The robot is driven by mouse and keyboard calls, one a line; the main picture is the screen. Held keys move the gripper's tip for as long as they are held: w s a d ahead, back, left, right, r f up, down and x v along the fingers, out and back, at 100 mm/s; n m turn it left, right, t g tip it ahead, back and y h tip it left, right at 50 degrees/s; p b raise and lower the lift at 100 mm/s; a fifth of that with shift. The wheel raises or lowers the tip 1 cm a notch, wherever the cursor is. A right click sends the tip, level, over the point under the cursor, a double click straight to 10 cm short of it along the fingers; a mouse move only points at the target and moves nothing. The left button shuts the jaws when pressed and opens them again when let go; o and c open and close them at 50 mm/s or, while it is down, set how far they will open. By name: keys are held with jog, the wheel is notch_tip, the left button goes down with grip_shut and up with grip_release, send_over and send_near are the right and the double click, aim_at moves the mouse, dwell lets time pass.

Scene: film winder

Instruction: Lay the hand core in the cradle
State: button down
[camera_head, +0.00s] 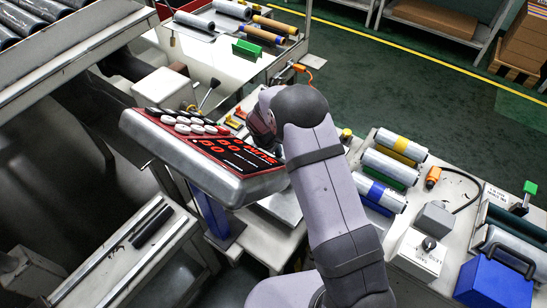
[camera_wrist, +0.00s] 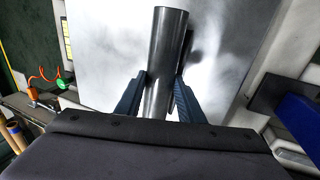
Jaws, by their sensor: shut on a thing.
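The hand core (camera_wrist: 168,45), a smooth dark grey cylinder, stands lengthwise in the wrist view. My gripper (camera_wrist: 161,82) is shut on it, with one dark blue finger on each side near its lower end. The core's far end sticks out beyond the fingertips. Behind it is a pale, shiny flat surface (camera_wrist: 105,45) with a dark shadow or reflection beside the core. I cannot tell the gap between them. In the head view, my gripper and the core are hidden behind my arm and the control panel. I cannot pick out the cradle with certainty.
Silver rolls (camera_head: 384,167) with coloured bands, a grey-white box (camera_head: 416,256) and a blue case (camera_head: 492,285) fill the right bench. A dark bar (camera_head: 152,228) lies on the lower-left ledge.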

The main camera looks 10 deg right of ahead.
jog(key=shift+f, duration=0.15)
jog(key=c, duration=1.1)
grip_release()
jog(key=shift+v, duration=3.65)
